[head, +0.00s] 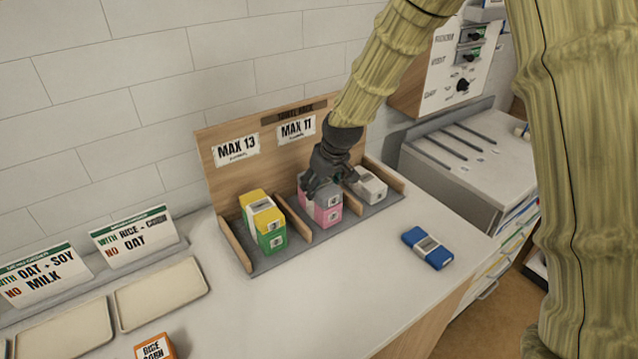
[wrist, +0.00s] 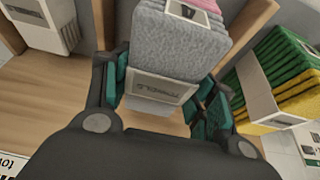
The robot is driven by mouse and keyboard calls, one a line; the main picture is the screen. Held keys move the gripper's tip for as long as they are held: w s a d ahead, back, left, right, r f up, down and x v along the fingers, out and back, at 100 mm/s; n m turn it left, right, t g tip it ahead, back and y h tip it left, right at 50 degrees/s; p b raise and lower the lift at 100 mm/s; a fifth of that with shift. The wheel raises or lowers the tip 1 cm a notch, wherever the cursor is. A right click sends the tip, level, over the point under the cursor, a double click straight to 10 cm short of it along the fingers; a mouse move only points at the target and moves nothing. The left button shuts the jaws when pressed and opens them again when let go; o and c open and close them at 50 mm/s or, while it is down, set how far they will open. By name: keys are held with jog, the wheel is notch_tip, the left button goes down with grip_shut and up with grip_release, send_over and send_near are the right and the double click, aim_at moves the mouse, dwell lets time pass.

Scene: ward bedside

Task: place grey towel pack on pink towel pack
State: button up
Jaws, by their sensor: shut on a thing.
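The grey towel pack (wrist: 180,45) is between the fingers of my gripper (wrist: 160,95), with a white label band across it. In the head view my gripper (head: 322,184) is at the middle bay of the rack, with the grey pack (head: 327,189) partly hidden under it. The pink towel pack (head: 328,214) stands in that bay, directly below the grey one. A strip of pink (wrist: 208,4) shows past the grey pack in the wrist view. The grey pack looks to be at the pink pack's top; I cannot tell whether they touch.
A yellow and green stack (head: 264,222) fills the left bay, and a pale grey pack (head: 370,186) lies in the right bay. Wooden dividers (head: 290,217) separate the bays. A blue pack (head: 427,248) lies on the counter. Trays (head: 160,293) stand at left.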

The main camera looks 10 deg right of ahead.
jog(key=o, duration=1.1)
jog(key=shift+f, duration=0.1)
jog(key=shift+c, duration=0.2)
jog(key=b+v, duration=0.2)
jog(key=v, duration=1)
jog(key=shift+r, duration=0.2)
